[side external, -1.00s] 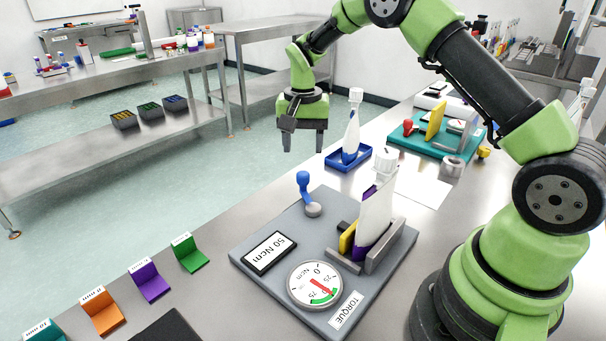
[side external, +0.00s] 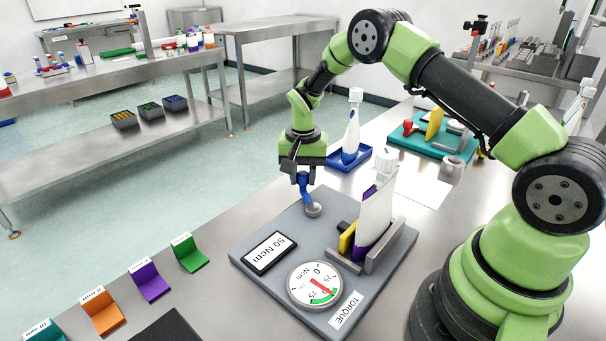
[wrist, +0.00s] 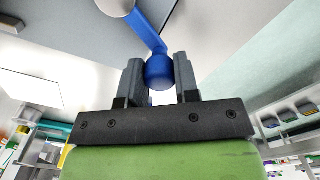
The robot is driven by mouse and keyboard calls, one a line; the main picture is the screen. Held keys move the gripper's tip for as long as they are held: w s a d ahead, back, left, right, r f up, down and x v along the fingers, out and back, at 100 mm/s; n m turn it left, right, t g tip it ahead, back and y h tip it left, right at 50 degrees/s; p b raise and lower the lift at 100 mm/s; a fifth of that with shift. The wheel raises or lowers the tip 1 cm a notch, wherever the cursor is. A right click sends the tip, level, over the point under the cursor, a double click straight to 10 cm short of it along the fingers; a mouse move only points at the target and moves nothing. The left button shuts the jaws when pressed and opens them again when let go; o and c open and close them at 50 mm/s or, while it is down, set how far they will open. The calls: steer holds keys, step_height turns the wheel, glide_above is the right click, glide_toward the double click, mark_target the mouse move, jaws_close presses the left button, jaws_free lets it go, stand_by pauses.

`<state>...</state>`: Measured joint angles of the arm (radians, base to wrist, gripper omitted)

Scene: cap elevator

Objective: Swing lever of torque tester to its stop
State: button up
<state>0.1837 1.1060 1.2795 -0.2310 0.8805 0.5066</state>
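The torque tester (side external: 250,245) is a grey plate with a dial (side external: 315,285), a 50 Ncm display and a blue lever (side external: 306,193) on a round grey pivot at its far left side. The dial's red needle points to the lower right, by the green band. My gripper (side external: 303,172) is down at the lever's upper end. In the wrist view, my gripper (wrist: 159,80) has one finger on each side of the lever's round blue knob (wrist: 159,72), both appearing to touch it. A white bottle (side external: 376,220) stands in the tester's holder, with yellow and purple pieces beside it.
A blue tray (side external: 340,163) with another white bottle (side external: 352,130) stands just behind my gripper. A teal fixture (side external: 415,148) lies farther back. Colored label stands (side external: 148,282) line the front left. The tester's left middle is clear.

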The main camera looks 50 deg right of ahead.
jaws_close()
steer(key=shift+d, duration=0.1)
steer(key=m, duration=0.1)
steer(key=s+d+m, duration=0.1)
steer(key=m, duration=0.1)
steer(key=shift+d, duration=0.1)
steer(key=m, duration=0.1)
steer(key=s+d+m, duration=0.1)
steer(key=shift+s+m, duration=0.15)
steer(key=shift+m, duration=0.25)
steer(key=s+m, duration=0.1)
steer(key=m, duration=0.2)
steer(key=shift+s+d, duration=0.35)
steer(key=shift+s+m, duration=0.4)
steer(key=shift+m, duration=0.4)
steer(key=shift+s+m, duration=0.4)
steer(key=shift+m, duration=0.4)
steer(key=o, duration=0.8)
jaws_free()
